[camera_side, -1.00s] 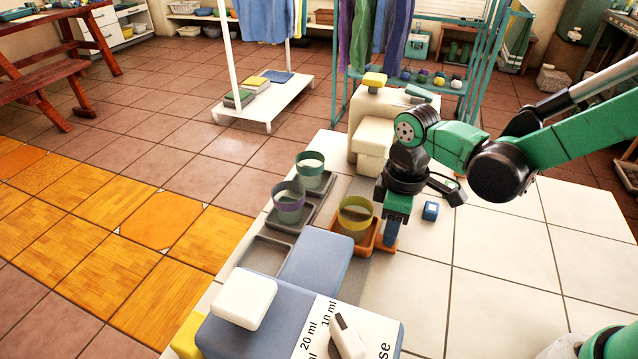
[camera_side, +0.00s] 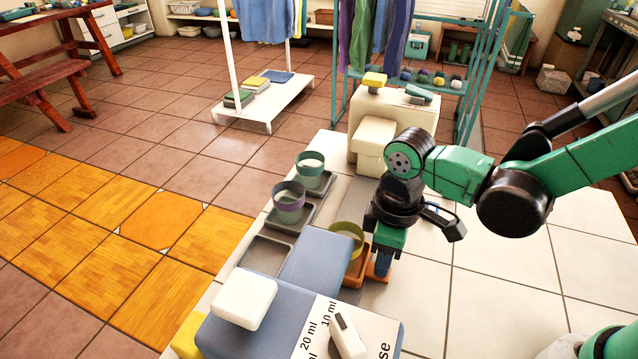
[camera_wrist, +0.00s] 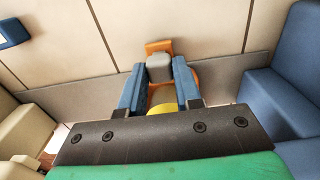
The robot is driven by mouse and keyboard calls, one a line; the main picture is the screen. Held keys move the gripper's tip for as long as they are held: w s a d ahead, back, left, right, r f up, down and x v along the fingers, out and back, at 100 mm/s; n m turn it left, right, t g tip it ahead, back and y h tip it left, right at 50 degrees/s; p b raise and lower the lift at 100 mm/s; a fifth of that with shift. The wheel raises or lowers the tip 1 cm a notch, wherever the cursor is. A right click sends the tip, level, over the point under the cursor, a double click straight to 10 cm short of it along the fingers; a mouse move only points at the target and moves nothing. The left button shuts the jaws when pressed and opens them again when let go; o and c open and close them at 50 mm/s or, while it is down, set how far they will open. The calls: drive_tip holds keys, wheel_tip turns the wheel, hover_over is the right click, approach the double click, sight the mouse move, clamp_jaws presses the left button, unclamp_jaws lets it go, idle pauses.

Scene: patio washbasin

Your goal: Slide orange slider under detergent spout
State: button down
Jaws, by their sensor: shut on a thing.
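The orange slider (camera_side: 354,273) is a small tray carrying a yellow-green cup (camera_side: 347,229). It sits close beside the blue spout block (camera_side: 318,252) of the detergent dispenser (camera_side: 262,333), which hides part of the tray and cup. My gripper (camera_side: 383,265) is down at the slider's right end. In the wrist view, the fingers of my gripper (camera_wrist: 159,90) are shut on the slider's handle, with a grey block (camera_wrist: 158,68) and an orange end piece (camera_wrist: 159,47) between and beyond the fingertips. The cup shows yellow (camera_wrist: 161,108) below. The contact itself is partly hidden.
Two grey trays hold a purple-rimmed cup (camera_side: 289,195) and a teal-rimmed cup (camera_side: 310,163) at the left. An empty grey tray (camera_side: 265,254) lies nearer. A cream dispenser (camera_side: 375,147) stands behind. White tiled counter (camera_side: 500,270) is free at the right.

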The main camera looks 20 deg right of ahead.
drive_tip(key=shift+s+a, duration=0.75)
drive_tip(key=c, duration=0.6)
unclamp_jaws()
drive_tip(key=shift+r, duration=0.1)
drive_tip(key=shift+r, duration=2.7)
